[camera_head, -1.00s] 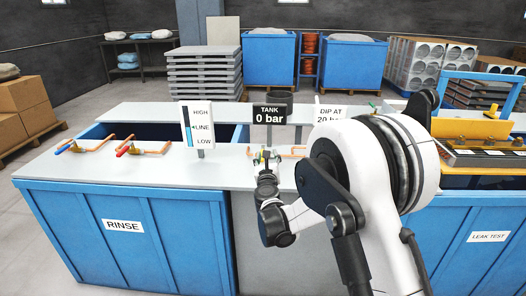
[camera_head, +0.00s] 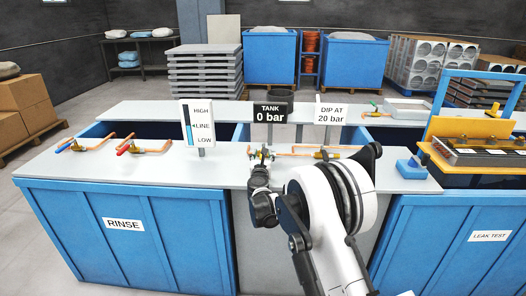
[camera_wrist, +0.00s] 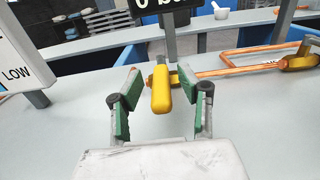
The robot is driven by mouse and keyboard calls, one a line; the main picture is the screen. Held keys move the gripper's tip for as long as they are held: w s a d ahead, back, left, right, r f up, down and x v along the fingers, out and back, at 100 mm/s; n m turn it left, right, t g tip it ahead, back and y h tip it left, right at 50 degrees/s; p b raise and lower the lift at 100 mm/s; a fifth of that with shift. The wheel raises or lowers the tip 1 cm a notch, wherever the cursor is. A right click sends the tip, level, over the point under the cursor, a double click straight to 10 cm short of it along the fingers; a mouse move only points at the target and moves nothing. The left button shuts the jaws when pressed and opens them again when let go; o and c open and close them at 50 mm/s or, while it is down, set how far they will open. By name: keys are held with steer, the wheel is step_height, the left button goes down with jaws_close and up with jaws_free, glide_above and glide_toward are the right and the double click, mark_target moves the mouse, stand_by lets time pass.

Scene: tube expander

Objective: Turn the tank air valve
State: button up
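The tank air valve shows in the wrist view as a yellow handle (camera_wrist: 161,90) standing below the sign, with a copper pipe running right from behind it. My gripper (camera_wrist: 160,96) is open, with one green-padded finger on each side of the handle and visible gaps between pads and handle. In the head view my gripper (camera_head: 261,160) is at the valve, on the grey bench top below the black TANK sign (camera_head: 269,114), which reads 0 bar. The valve is small there and partly hidden by my gripper.
The level gauge (camera_head: 198,124) stands left of the TANK sign and the DIP AT 20 bar sign (camera_head: 330,114) right of it. Another brass valve (camera_head: 322,155) sits to the right on the copper pipe. Two red- and blue-handled pipe fittings lie further left. A blue block (camera_head: 412,168) sits at the bench's right end.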

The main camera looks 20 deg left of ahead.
steer(key=shift+x, duration=1.85)
steer(key=shift+c, duration=0.4)
jaws_close()
